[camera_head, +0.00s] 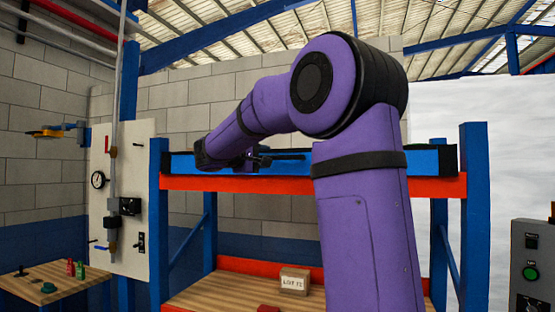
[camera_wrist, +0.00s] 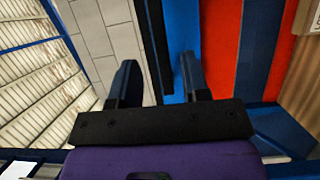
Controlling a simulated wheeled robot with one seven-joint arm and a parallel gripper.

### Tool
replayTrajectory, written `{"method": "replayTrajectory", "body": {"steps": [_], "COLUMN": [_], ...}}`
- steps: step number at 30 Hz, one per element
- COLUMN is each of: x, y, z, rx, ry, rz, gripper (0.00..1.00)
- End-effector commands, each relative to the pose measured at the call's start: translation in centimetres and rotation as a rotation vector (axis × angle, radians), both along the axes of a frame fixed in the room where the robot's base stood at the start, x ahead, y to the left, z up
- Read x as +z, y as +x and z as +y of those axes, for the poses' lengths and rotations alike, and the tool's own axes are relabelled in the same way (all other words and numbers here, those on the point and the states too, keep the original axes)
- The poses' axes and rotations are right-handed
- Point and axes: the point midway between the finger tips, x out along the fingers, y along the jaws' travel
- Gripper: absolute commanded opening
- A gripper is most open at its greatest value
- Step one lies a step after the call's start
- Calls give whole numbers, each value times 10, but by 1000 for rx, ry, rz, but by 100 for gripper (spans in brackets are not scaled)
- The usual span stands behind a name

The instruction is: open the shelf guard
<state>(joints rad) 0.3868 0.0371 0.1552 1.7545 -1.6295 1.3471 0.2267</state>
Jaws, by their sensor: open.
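The shelf guard (camera_head: 430,161) is a long blue panel with a dark upper edge, lying along the top of the rack just above the orange beam. In the wrist view it is a blue strip (camera_wrist: 180,28) with a black strip beside it. My gripper (camera_head: 262,160) is at the guard, left of its middle, partly hidden by my forearm. In the wrist view my gripper (camera_wrist: 158,68) is open, with the black strip running between its two fingers and the right finger overlapping the blue strip. Whether the fingers touch the guard cannot be told.
The rack has blue uprights (camera_head: 474,215) and an orange beam (camera_head: 240,184). A cardboard box (camera_head: 294,281) stands on the lower wooden shelf. A pipe board with a gauge (camera_head: 98,180) is at the left, with a small table (camera_head: 50,285). A control box (camera_head: 532,265) stands at right.

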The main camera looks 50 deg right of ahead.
Motion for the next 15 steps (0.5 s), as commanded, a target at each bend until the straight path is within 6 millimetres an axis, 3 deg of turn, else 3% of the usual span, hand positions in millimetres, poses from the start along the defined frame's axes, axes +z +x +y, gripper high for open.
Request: {"method": "replayTrajectory", "body": {"steps": [6,15], "x": [0,0], "y": [-1,0], "z": [-39,-65], "rx": [-3,0], "ry": [2,1], "rz": [0,0], "gripper": [43,43]}}
